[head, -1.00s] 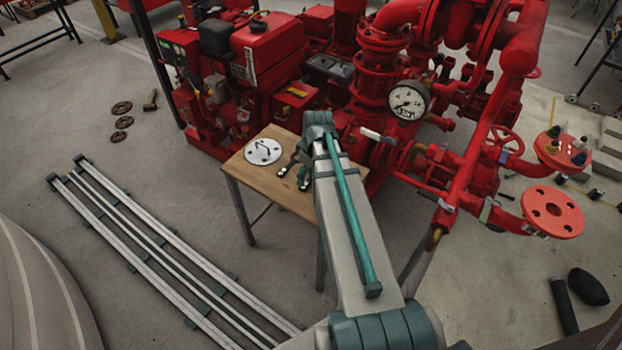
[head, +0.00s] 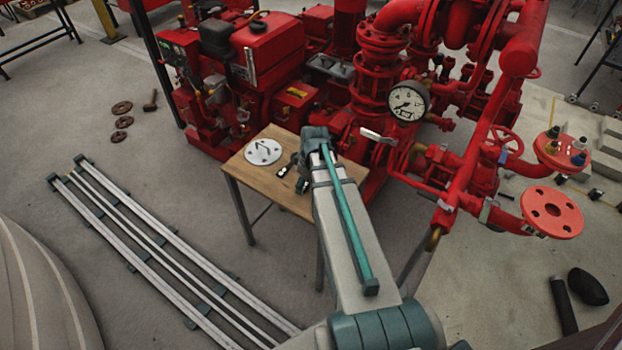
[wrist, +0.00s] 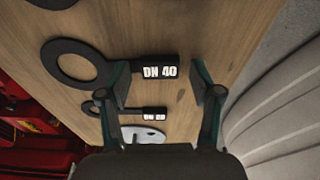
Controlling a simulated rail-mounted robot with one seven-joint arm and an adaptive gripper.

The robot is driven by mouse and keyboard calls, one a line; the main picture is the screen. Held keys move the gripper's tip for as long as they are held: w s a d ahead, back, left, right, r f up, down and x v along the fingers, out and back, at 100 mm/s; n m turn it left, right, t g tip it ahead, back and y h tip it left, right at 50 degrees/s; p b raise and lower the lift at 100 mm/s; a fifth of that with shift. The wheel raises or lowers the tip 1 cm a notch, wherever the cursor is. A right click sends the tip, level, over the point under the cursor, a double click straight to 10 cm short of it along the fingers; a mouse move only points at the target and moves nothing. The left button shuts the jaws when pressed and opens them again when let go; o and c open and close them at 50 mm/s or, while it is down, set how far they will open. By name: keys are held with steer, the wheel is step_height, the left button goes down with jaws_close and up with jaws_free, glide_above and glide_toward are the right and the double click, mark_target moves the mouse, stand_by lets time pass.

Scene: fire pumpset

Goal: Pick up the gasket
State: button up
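In the wrist view, a black ring gasket (wrist: 75,65) with a flat tab labelled "DN 40" lies on the wooden table (wrist: 225,30). Its tab end sits between the fingertips of my gripper (wrist: 160,78), which is open, with a gap on both sides. A smaller black ring gasket (wrist: 97,107) with a labelled tab lies nearer the gripper's base; its label is hard to read. Part of another black ring (wrist: 52,2) shows at the top edge. In the head view, my gripper (head: 302,178) is over the table, partly hidden by my arm.
A silver flange disc (head: 263,151) lies on the table's left part; a piece of it shows in the wrist view (wrist: 143,134). The red pumpset (head: 375,90) with pipes and a gauge (head: 407,102) stands close behind and right. Floor rails (head: 160,240) lie to the left.

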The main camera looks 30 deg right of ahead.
steer(key=c, duration=0.9)
steer(key=shift+r, duration=0.15)
steer(key=shift+c, duration=0.2)
steer(key=shift+r, duration=0.5)
step_height(320, 180, up, 2)
steer(key=shift+r, duration=0.1)
steer(key=s+a+r+b, duration=0.2)
steer(key=s+r+b, duration=0.3)
steer(key=s+r, duration=0.1)
steer(key=shift+s+a, duration=0.3)
steer(key=shift+s, duration=0.1)
